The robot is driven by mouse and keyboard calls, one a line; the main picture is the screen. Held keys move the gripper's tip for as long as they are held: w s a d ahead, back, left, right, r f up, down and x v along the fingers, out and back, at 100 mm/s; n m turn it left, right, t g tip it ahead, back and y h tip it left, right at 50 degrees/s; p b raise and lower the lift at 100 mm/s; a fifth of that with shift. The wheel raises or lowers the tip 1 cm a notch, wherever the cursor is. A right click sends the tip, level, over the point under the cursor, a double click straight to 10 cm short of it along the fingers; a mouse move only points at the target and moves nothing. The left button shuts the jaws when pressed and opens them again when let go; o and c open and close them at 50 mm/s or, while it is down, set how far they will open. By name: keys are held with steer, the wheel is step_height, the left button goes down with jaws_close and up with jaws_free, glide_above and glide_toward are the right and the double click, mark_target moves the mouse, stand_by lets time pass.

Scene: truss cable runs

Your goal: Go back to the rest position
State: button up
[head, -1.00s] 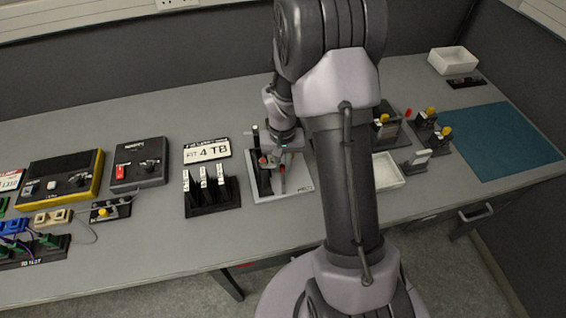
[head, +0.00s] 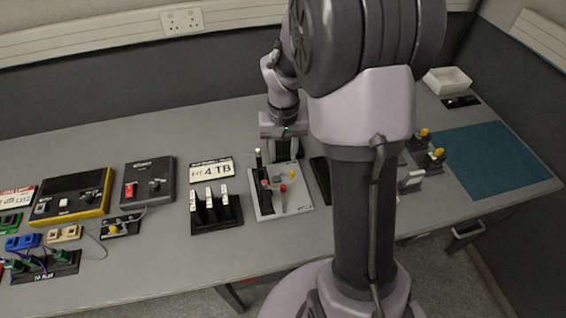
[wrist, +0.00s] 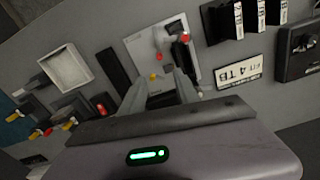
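My gripper (head: 283,158) hangs above the back of the bench, behind a light grey board (head: 265,206) with red and yellow knobs. Its two fingers stand apart, with nothing seen between them. In the wrist view my gripper (wrist: 158,75) also shows both fingers apart. The grey board (wrist: 150,45) lies beyond their tips there, and the fingers look clear of it. My arm column hides part of the bench to the right of the board in the head view.
A black rack (head: 216,214) with white-labelled modules and a "4 TB" sign (head: 212,169) stand left of the board. Further left are a black box (head: 148,183) and a yellow-edged box (head: 72,195). At right are a teal mat (head: 490,160) and a white tray (head: 447,80).

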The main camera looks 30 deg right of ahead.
step_height(320, 180, up, 2)
stand_by(0.5)
